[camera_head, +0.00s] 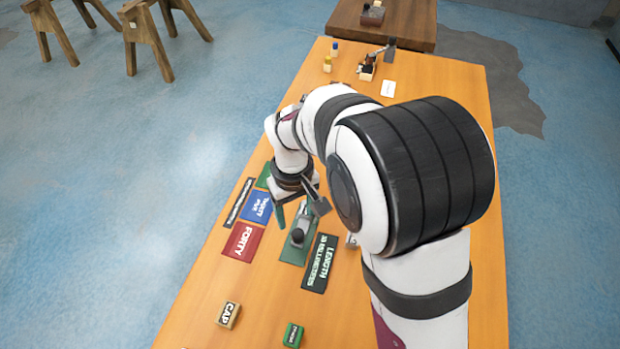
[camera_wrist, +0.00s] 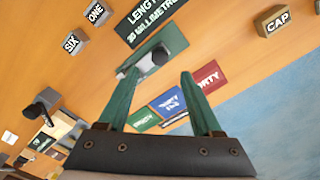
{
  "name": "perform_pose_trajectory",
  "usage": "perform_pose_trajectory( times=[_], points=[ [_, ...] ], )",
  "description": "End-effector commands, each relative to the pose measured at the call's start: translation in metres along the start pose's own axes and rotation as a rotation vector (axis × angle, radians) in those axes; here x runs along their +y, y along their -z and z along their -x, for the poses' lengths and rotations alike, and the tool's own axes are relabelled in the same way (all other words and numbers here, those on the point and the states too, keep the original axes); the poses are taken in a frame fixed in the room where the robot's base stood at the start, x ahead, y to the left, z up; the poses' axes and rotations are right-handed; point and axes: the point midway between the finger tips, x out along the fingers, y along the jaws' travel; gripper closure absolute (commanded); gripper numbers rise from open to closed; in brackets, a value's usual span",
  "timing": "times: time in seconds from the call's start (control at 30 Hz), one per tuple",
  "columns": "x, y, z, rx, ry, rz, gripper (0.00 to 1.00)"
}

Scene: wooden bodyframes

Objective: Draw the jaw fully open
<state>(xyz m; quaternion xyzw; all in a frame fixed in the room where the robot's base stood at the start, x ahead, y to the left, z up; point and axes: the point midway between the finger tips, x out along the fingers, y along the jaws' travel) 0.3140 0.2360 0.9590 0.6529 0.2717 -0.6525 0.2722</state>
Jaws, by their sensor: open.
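The jaw device, a small grey metal piece with a round black knob (camera_head: 297,236), stands on a green base (camera_head: 288,253) in the middle of the table. In the wrist view the grey body with its dark knob (camera_wrist: 160,57) shows just beyond my fingertips. My gripper (camera_head: 292,212) hangs over the far side of the device, its green fingers spread and empty. In the wrist view my gripper (camera_wrist: 160,76) has the knob in line with the gap between its tips. I cannot tell how far the jaw is drawn.
A dark "LENGTH" plate (camera_head: 320,263) lies right of the device. A red "FORTY" card (camera_head: 241,242) and a blue card (camera_head: 257,206) lie left. A "CAP" block (camera_head: 228,315) and a green block (camera_head: 292,335) sit nearer, with bare wood around them. Another device (camera_head: 367,67) stands far back.

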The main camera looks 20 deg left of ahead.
Motion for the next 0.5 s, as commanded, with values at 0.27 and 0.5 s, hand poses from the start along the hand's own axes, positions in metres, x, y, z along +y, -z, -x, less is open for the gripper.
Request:
perform_pose_trajectory(
  times=[0.27, 0.5],
  points=[
    [0.0, -0.001, -0.065, -0.003, 0.001, -0.002, 0.34],
    [0.0, -0.001, -0.079, -0.001, 0.001, -0.004, 0.34]
  ],
)
